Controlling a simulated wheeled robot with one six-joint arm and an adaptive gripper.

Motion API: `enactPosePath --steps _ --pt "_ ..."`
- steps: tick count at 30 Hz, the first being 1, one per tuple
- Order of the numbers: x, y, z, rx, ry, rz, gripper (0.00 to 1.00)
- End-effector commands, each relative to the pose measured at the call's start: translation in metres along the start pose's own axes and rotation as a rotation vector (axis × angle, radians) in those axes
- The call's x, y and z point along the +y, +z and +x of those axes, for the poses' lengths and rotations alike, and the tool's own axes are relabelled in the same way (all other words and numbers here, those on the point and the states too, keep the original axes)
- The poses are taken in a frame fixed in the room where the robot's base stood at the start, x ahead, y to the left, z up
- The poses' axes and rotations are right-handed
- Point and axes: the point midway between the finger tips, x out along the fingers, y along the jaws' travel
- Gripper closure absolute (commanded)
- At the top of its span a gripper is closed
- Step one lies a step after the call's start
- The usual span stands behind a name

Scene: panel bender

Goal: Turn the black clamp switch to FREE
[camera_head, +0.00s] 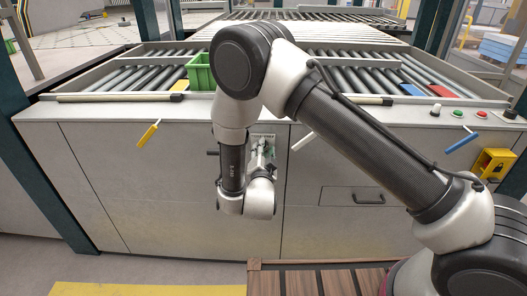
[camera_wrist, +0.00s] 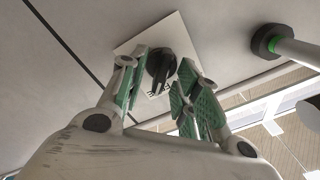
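The black clamp switch (camera_wrist: 160,64) is a dark knob on a square white plate (camera_wrist: 178,34) on the pale machine front. Lettering shows on the plate by the knob's lower end, partly covered and hard to read. My gripper (camera_wrist: 158,76) has its green-padded fingers apart, one on each side of the knob. A gap shows on both sides, more clearly at the right. In the head view my gripper (camera_head: 262,158) is by the cabinet front, partly behind my arm, and the knob cannot be made out there.
A pale lever (camera_wrist: 295,49) with a black end stands to the right in the wrist view. Yellow (camera_head: 148,134), white (camera_head: 302,142) and blue (camera_head: 462,142) handles stick out along the front. A drawer handle (camera_head: 368,198) is lower right. A green bin (camera_head: 200,72) sits on the rollers.

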Motion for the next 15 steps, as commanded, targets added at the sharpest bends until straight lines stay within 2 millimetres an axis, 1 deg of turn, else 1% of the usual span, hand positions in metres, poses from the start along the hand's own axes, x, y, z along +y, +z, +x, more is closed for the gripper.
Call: enactPosePath --steps 2,5,8,12,15 --pt "0.0 0.0 -0.001 0.0 0.0 0.0 0.68" --pt "-0.001 0.001 -0.008 -0.001 -0.001 0.0 0.68" --pt "-0.001 0.001 -0.024 -0.004 -0.001 -0.002 0.68" --pt "-0.001 0.001 -0.05 -0.003 -0.002 -0.002 0.68" --pt "0.0 0.001 -0.064 -0.003 -0.001 -0.001 0.68"
